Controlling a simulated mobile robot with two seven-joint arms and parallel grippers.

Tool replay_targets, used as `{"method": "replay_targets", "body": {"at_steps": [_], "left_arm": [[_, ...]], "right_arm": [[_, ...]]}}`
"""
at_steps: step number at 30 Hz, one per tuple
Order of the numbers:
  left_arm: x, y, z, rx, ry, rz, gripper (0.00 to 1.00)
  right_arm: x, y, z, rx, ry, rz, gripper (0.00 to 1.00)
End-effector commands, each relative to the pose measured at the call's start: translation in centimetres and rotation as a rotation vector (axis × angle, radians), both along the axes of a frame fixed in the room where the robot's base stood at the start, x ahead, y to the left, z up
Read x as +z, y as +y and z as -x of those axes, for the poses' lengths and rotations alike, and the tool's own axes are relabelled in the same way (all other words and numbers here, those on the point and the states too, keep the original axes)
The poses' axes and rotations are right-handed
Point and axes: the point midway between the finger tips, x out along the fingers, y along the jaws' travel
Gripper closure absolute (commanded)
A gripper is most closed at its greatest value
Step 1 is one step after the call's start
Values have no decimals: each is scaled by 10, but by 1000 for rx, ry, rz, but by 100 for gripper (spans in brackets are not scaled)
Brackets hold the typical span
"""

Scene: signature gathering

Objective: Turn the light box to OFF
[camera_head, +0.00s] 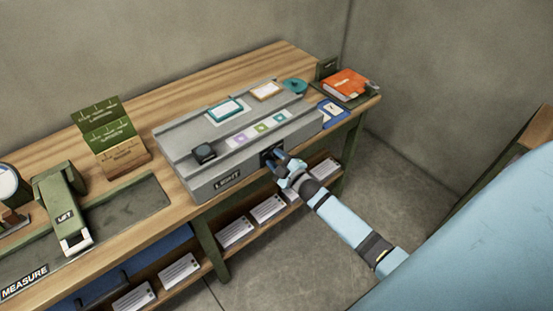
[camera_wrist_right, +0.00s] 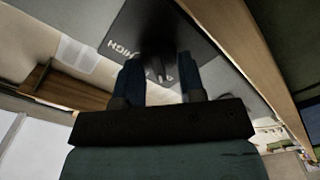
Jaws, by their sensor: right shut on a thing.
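The grey light box (camera_head: 184,136) stands on the wooden bench, with a LIGHT label on its front face. My right gripper (camera_head: 272,158) is at the right part of that front face, at a dark switch panel. In the right wrist view the dark panel (camera_wrist_right: 165,22) bears the word HIGH, seen inverted. A small knob (camera_wrist_right: 159,69) sits between the two fingers of my right gripper (camera_wrist_right: 160,72), which is shut on it. The fingers partly hide the panel, so the knob's setting cannot be read. My left gripper is not in view.
On the box lie a teal-framed card (camera_head: 225,110), an orange-framed card (camera_head: 268,91) and a black block (camera_head: 204,152). An orange book (camera_head: 344,83) lies at the bench's right end.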

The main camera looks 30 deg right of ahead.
Motion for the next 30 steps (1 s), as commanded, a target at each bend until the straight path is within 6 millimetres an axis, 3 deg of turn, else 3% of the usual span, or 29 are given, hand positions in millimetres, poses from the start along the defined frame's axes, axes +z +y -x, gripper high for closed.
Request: {"method": "replay_targets", "body": {"at_steps": [4, 5, 8, 16, 20, 30], "left_arm": [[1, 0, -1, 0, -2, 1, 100], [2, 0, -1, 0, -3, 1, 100], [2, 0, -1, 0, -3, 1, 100], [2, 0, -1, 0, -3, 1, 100], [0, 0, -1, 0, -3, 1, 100], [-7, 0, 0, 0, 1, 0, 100]], "right_arm": [[1, 0, 0, 0, -1, 1, 87], [1, 0, 0, 0, -1, 1, 61], [1, 0, 0, -1, -1, 0, 41], [0, 0, 1, 0, 0, -1, 41], [-1, -1, 11, 0, 1, -1, 41], [-2, -7, 83, 0, 3, -1, 41]]}}
